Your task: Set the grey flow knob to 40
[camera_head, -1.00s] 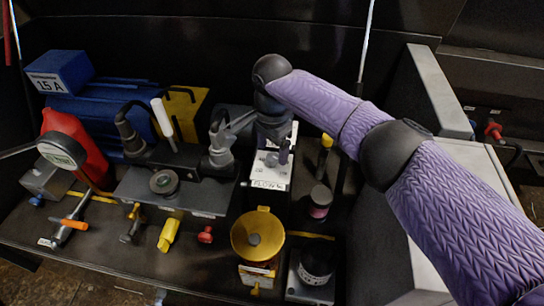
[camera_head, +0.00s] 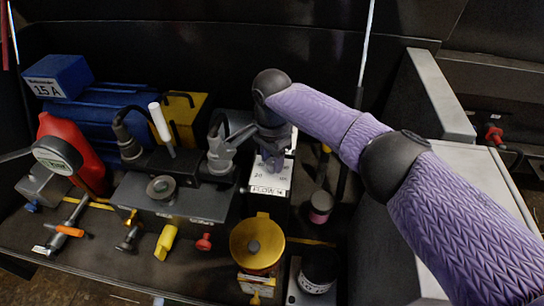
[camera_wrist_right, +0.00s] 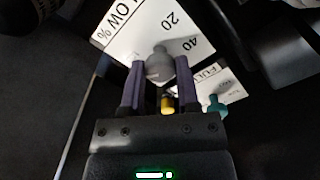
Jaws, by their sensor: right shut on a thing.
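The grey flow knob (camera_wrist_right: 160,66) shows in the right wrist view between the two purple fingers of my right gripper (camera_wrist_right: 160,82). The fingers are shut on it from both sides. It sits at a white dial plate (camera_wrist_right: 140,34) printed with FLOW %, 20 and 40. Where the knob's pointer stands I cannot tell. In the head view my right gripper (camera_head: 272,160) is over the white-topped flow box (camera_head: 268,189) and hides the knob. My left gripper is not in view.
A yellow round part (camera_head: 257,243) stands in front of the flow box. A grey valve fitting (camera_head: 221,152) is close on its left, and a dark pink-banded cylinder (camera_head: 320,206) on its right. A red jug (camera_head: 88,165) and blue motor (camera_head: 95,110) are further left.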

